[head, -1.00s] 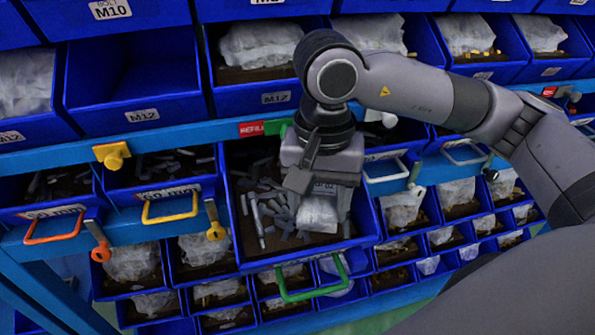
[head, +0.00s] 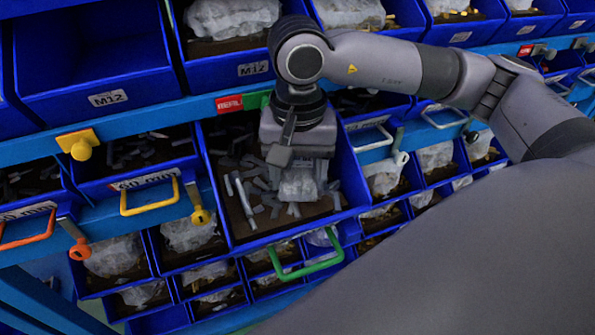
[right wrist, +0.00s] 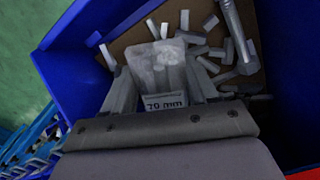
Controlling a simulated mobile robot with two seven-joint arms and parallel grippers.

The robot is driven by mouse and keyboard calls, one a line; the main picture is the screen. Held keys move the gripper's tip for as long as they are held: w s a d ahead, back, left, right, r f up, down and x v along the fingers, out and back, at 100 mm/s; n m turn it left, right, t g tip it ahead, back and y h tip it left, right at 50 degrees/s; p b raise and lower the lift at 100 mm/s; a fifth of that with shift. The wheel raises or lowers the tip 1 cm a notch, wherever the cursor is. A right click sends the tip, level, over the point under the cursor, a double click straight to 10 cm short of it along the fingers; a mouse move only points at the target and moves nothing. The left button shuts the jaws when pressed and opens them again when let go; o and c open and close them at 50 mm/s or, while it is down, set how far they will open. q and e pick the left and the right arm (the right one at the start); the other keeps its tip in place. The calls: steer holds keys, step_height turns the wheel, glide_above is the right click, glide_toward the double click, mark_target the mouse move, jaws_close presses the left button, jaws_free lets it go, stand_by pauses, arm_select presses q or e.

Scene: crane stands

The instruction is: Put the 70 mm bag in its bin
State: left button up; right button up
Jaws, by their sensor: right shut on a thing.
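A clear plastic bag (right wrist: 158,68) with a white label reading 70 mm shows between the fingers in the right wrist view; it also shows in the head view (head: 297,186). My right gripper (head: 298,175) is shut on the bag, inside a blue pulled-out bin (head: 245,236) with a green handle (head: 307,268). Several loose grey metal pieces (head: 236,190) lie on the brown floor of this bin around the bag. In the right wrist view the fingers (right wrist: 160,95) stand on both sides of the bag. The left gripper is out of view.
Drawers with an orange handle (head: 28,232) and a yellow handle (head: 150,194) stand at left. A red and green tag (head: 243,102) is on the rail behind the bin. An empty M12 bin (head: 95,62) is above. Smaller bins with bags (head: 115,255) sit below.

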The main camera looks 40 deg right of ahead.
mark_target(298, 174)
steer(key=o, duration=1.2)
steer(key=shift+f, duration=0.1)
steer(key=shift+r+p, duration=0.3)
steer(key=shift+p, duration=0.05)
step_height(298, 174, up, 12)
steer(key=shift+f, duration=0.15)
